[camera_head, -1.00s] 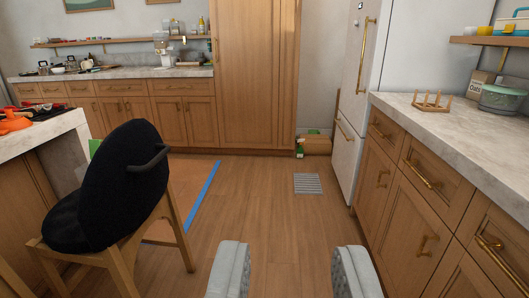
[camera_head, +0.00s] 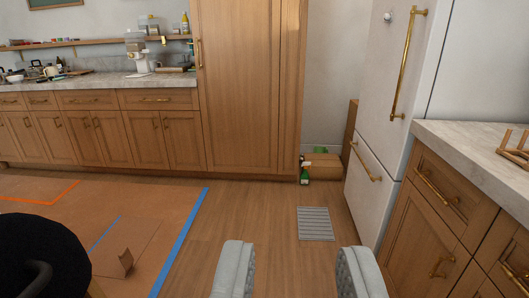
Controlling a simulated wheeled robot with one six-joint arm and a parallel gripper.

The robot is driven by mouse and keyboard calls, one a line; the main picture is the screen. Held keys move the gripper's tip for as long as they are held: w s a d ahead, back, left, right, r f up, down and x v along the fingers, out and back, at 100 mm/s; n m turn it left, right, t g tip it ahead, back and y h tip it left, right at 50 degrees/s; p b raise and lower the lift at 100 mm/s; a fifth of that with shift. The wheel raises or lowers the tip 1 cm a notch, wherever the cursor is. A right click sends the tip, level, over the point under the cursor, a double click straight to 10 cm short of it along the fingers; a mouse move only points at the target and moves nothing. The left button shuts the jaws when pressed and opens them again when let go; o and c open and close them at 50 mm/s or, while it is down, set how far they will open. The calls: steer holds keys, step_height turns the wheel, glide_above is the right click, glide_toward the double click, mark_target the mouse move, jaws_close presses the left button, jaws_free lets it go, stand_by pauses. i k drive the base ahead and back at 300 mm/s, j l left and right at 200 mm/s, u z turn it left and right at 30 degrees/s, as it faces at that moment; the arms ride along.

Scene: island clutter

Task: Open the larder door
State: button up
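The larder door (camera_head: 240,85) is a tall wooden panel in the middle of the back wall. It looks shut. A slim brass handle (camera_head: 198,54) runs upright near its left edge. My gripper (camera_head: 297,272) shows at the bottom of the view, its two grey padded fingers wide apart with nothing between them. It is well short of the larder, with open floor between.
A white fridge (camera_head: 387,105) with brass handles stands on the right, beside a marble-topped counter (camera_head: 480,142). Boxes and a green bottle (camera_head: 305,171) sit by the larder's foot. A black chair (camera_head: 40,258) is at lower left. A floor vent (camera_head: 315,224) lies ahead.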

mark_target(236, 43)
steer(key=i+l, duration=0.1)
steer(key=i, duration=1.55)
steer(key=i+j+u, duration=0.15)
steer(key=i, duration=0.4)
steer(key=i+j+u, duration=0.1)
steer(key=i, duration=0.45)
steer(key=i+j+u, duration=0.15)
steer(key=i, duration=0.4)
steer(key=i+j+z, duration=0.15)
steer(key=i+j, duration=0.25)
steer(key=i+j+z, duration=0.2)
steer(key=i+j, duration=0.15)
steer(key=j, duration=0.15)
